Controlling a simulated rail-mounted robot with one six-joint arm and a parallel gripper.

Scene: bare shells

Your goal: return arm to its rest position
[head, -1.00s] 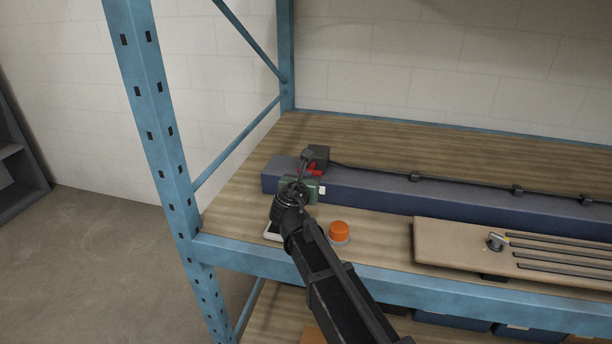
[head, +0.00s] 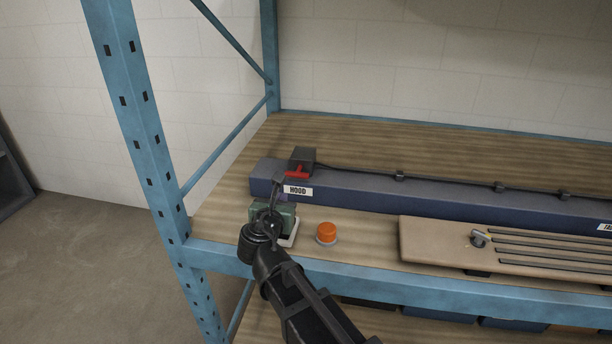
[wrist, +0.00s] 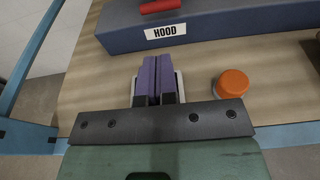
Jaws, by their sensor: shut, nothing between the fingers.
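My gripper (wrist: 158,78) is shut and empty in the wrist view, its two purple fingers side by side. In the head view my gripper (head: 281,194) is in front of the dark blue bar, over the left part of the shelf. A red handle (head: 297,172) on a dark grey box sits at the back of the bar, just beyond the gripper. It also shows at the top of the wrist view (wrist: 160,6). My fingers are apart from it. A white label reading HOOD (wrist: 166,31) is on the bar's front face.
An orange button (head: 327,231) stands right of my gripper. A pale plate (head: 290,236) lies partly hidden under the gripper. A tan board (head: 430,243) with dark slots and a knob (head: 479,239) lies to the right. A blue upright post (head: 135,120) stands left of the arm.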

